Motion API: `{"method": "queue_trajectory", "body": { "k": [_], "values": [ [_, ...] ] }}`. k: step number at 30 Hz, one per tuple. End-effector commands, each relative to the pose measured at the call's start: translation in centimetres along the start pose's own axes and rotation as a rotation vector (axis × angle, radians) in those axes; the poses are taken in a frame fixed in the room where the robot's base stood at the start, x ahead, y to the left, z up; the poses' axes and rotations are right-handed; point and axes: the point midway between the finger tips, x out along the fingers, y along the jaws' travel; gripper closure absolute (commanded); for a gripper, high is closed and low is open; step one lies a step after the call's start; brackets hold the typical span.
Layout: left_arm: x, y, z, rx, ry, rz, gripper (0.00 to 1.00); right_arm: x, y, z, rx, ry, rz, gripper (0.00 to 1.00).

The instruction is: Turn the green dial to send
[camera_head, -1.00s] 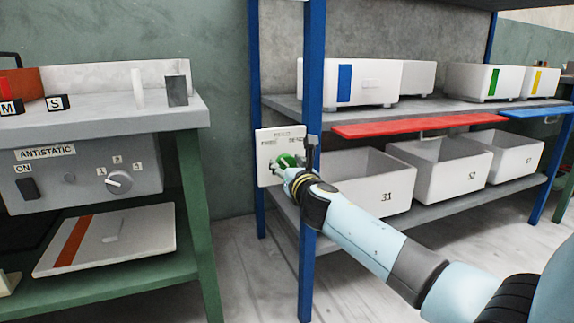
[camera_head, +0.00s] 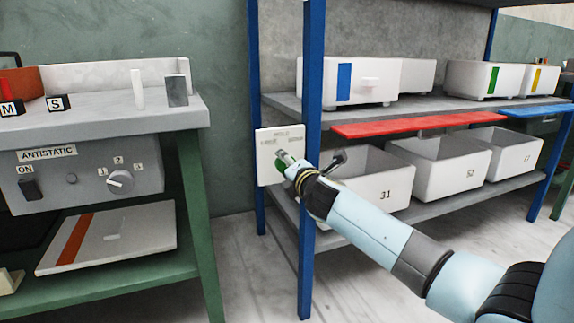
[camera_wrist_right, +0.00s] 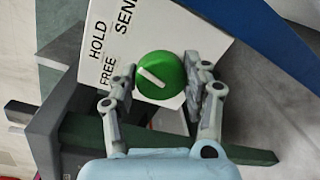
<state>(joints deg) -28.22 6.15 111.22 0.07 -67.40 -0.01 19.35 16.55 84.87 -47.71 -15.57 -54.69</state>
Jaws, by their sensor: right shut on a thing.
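The green dial (camera_wrist_right: 161,75) sits on a white panel (camera_head: 268,170) fixed by the blue shelf post. The panel carries the words HOLD, SEND and FREE, clear in the right wrist view. The dial's white mark points roughly toward HOLD there. My right gripper (camera_wrist_right: 160,80) is shut on the dial, one finger on each side. In the head view the right gripper (camera_head: 284,163) reaches past the post and covers much of the dial (camera_head: 281,171). My left gripper is not in view.
The blue post (camera_head: 312,80) stands close beside my right wrist. White bins, one marked 31 (camera_head: 385,196), fill the lower shelf, with a red strip (camera_head: 415,126) above. At left, a green bench holds a grey ANTISTATIC box (camera_head: 85,182) with its own grey dial.

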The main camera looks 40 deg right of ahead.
Motion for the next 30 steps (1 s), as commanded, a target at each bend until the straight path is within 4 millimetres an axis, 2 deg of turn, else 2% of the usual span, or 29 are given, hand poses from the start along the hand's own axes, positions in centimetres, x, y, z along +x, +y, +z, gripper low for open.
{"method": "queue_trajectory", "body": {
  "k": [15,30],
  "values": [
    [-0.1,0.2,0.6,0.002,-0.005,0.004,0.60,-0.1,-0.5,-0.1,0.433,0.036,-0.003,0.84],
    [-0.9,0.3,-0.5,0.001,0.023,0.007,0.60,-0.1,-0.5,-0.1,0.601,0.050,-0.003,0.84]
  ]
}}
